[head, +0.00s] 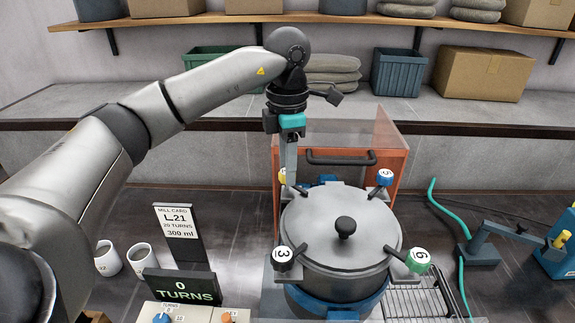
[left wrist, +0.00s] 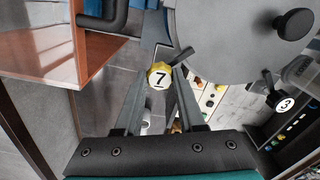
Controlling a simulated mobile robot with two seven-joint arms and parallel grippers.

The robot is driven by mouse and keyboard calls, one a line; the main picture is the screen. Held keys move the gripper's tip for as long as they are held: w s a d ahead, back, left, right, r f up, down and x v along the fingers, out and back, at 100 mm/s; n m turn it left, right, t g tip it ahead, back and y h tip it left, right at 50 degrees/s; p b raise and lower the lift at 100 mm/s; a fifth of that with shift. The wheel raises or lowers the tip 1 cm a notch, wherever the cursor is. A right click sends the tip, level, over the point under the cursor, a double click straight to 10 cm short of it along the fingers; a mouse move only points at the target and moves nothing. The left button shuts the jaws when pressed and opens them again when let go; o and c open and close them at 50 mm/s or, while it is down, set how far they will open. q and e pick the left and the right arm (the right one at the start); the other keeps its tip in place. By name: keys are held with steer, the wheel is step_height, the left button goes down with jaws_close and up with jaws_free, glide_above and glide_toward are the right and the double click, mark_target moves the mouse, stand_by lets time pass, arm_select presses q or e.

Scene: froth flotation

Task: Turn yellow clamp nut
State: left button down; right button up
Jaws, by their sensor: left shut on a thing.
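The yellow clamp nut (left wrist: 160,76), marked 7, sits at the rim of the grey pot lid (left wrist: 225,40). My left gripper (left wrist: 161,85) is shut on it, one finger on each side. In the head view the left gripper (head: 291,180) points down at the lid's back left, and only a sliver of the yellow nut (head: 282,176) shows beside it. The other nuts on the lid (head: 335,225) are a black one (head: 283,255) marked 3, a blue one (head: 385,177) and a green one (head: 418,260). My right gripper is not in view.
An orange guard (head: 395,165) with a clear panel and dark handle stands behind the pot. A counter (head: 180,287) reading 0 TURNS, a mill card (head: 178,222) and two mugs (head: 140,258) stand left. A wire rack (head: 425,301) is front right.

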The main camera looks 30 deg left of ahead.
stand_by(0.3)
arm_select(q)
steer(key=c, duration=0.5)
jaws_free()
steer(key=shift+r, duration=0.1)
step_height(320, 180, up, 6)
steer(key=shift+f, duration=0.2)
step_height(320, 180, up, 10)
steer(key=p, duration=0.2)
steer(key=shift+f+p, duration=0.25)
steer(key=shift+p, duration=0.15)
